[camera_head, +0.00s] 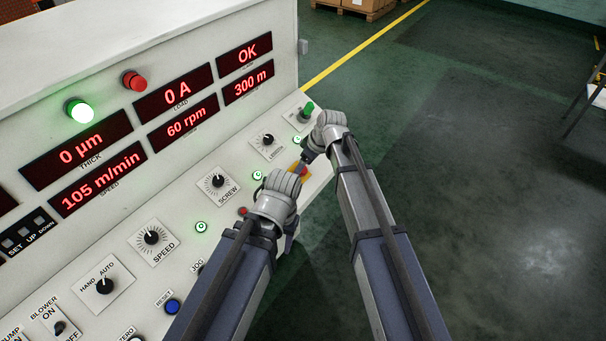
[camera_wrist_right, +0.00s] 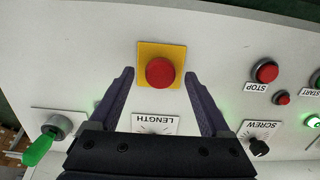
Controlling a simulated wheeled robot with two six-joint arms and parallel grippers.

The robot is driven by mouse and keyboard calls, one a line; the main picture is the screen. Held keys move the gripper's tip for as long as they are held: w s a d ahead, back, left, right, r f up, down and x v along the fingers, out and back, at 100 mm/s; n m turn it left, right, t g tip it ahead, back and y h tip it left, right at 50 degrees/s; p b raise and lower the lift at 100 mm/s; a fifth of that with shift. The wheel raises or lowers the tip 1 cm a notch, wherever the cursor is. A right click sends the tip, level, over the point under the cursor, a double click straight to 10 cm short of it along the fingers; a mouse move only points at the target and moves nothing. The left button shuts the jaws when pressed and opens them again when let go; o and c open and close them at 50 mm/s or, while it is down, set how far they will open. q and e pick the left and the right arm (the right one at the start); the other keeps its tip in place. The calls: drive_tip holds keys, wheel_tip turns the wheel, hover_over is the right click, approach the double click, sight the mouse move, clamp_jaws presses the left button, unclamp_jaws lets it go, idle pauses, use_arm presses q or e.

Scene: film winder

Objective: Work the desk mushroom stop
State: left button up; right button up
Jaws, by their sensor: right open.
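The desk mushroom stop, a red round button (camera_wrist_right: 159,72) on a yellow square plate, shows in the right wrist view. My right gripper (camera_wrist_right: 158,77) is open, with one finger on each side of the button in that view; I cannot tell whether they touch it. In the head view the red button (camera_head: 304,172) is partly hidden between my two grippers. My right gripper (camera_head: 308,158) is just above it in the picture. My left gripper (camera_head: 283,190) is to its lower left; its fingertips are not clear.
The sloped white desk has a LENGTH knob (camera_head: 268,140), a SCREW knob (camera_head: 218,182) and a green-handled switch (camera_head: 307,110) close by. A red STOP button (camera_wrist_right: 266,71) sits to the right in the right wrist view. Open floor (camera_head: 480,200) lies right of the desk.

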drive_tip(key=shift+w+a+f, duration=0.15)
drive_tip(key=shift+a+f, duration=0.05)
drive_tip(key=shift+f, duration=0.3)
drive_tip(key=shift+r, duration=0.1)
drive_tip(key=shift+c, duration=0.3)
clamp_jaws()
